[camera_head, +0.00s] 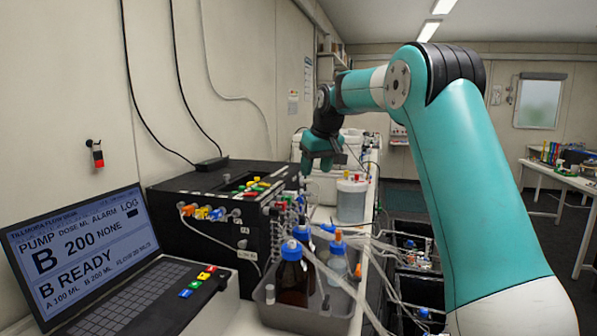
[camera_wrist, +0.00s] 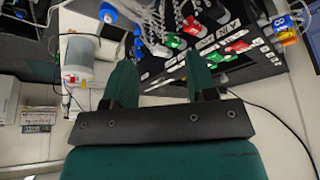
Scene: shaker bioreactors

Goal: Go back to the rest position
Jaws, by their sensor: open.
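My arm reaches from the right side of the head view over the bench. My gripper (camera_head: 325,160) hangs above the bench behind the black pump box, near a white-lidded clear container. In the wrist view my gripper (camera_wrist: 162,88) shows two dark green fingers spread apart with nothing between them. The black pump box (camera_wrist: 235,45) with red, green and white tabs lies beyond the fingers. The clear container (camera_wrist: 80,55) appears at the left in that view. No marker of a rest position shows.
A laptop-like console (camera_head: 90,255) reads "B READY". The black pump box (camera_head: 190,235) carries coloured connectors. A grey tray (camera_head: 285,315) holds bottles with blue and orange caps. The clear container (camera_head: 351,203) stands behind it. Tubes run right to black crates (camera_head: 415,285). Open floor lies farther right.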

